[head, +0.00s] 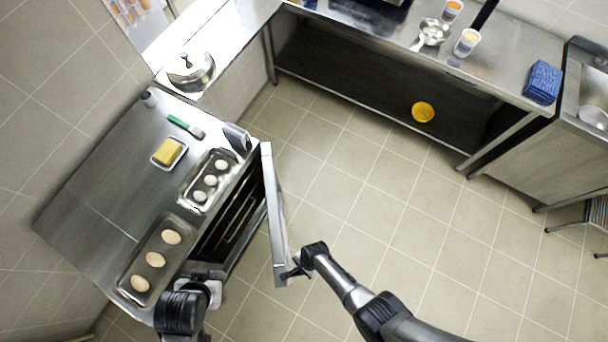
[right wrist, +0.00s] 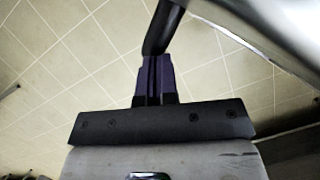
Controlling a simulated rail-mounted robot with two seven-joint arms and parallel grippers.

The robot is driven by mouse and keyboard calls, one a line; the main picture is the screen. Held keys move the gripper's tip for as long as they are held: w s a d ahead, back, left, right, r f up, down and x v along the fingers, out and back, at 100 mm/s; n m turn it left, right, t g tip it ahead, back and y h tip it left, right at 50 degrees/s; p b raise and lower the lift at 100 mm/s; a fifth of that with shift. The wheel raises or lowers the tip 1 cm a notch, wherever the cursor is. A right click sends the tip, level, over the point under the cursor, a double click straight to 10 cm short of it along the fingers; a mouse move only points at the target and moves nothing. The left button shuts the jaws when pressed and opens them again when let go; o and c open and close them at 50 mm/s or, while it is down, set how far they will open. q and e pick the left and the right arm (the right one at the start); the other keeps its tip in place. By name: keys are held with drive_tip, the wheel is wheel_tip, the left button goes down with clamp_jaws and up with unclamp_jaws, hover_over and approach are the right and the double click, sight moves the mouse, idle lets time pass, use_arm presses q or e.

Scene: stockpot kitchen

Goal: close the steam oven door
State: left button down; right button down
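The steam oven (head: 240,215) stands under the steel counter at the left, its dark inside with racks showing. Its door (head: 274,215) is partly open. The door's far end is close to the oven front and its near end stands out over the floor. My right gripper (head: 292,272) is at the door's near, free end. In the right wrist view my right gripper (right wrist: 154,78) has its fingers close together around a dark handle bar (right wrist: 160,30). The door panel (right wrist: 275,25) is at upper right there. My left gripper (head: 212,287) is by the oven's near front corner; its fingers are unclear.
A long steel table (head: 390,40) stands at the back. The tiled floor (head: 370,210) is clear.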

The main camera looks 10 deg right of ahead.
drive_tip(key=shift+s+d+f, duration=0.1)
drive_tip(key=shift+d+f, duration=0.1)
drive_tip(key=shift+d, duration=0.1)
